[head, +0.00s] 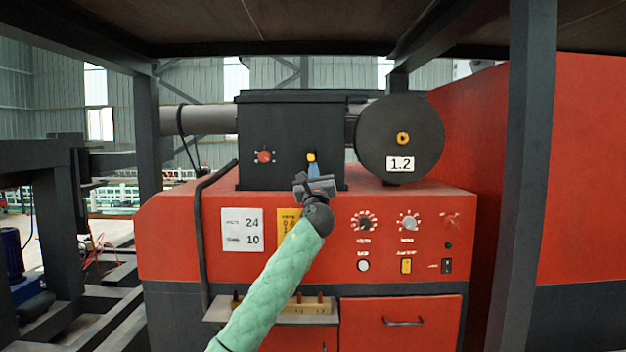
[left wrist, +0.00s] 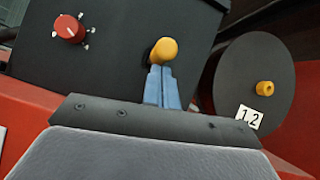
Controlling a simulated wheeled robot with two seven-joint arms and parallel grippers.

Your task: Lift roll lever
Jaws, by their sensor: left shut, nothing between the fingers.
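The roll lever shows as a yellow knob (head: 311,157) on the front of the black box (head: 208,185); in the left wrist view the knob (left wrist: 164,50) juts out from the dark panel. My left gripper (head: 314,168) has blue fingers that are closed together and empty. In the left wrist view the fingertips (left wrist: 162,72) lie just below the knob and overlap its lower edge in the picture. I cannot tell whether they touch it. The fingers hide whatever lies directly below the knob. My right gripper is in neither view.
A red dial (head: 264,157) sits left of the lever. A black wire reel (head: 425,130) with a 1.2 label stands to the right. Below is the red machine body (head: 185,235) with knobs and switches. A dark post (head: 531,180) stands at right.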

